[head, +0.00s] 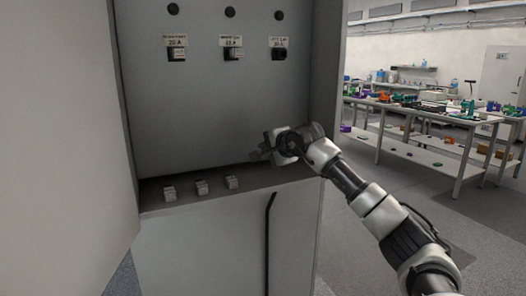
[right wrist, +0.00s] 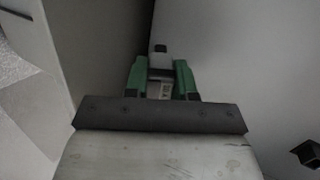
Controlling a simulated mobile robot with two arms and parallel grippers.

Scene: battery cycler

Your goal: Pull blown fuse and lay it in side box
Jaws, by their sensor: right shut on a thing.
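My right gripper (head: 262,154) is inside the open cabinet, above the right end of its ledge. In the right wrist view its green fingers (right wrist: 160,75) are shut on a small pale fuse (right wrist: 160,89); the body in front hides part of it. Three holders are on the back panel: left (head: 176,54), middle (head: 233,53) and right (head: 279,55), under labels reading about 20 A. Whether each holds a fuse is too small to tell. Three small grey fuse-like blocks, left (head: 169,193), middle (head: 202,187) and right (head: 231,182), stand on the ledge. I cannot identify the side box. My left gripper is not in view.
The cabinet door (head: 60,150) stands open at left. The cabinet's right wall (head: 327,60) is close to my right gripper. A black cable or handle (head: 268,235) runs down the lower front. Workbenches (head: 430,115) with many objects stand far right.

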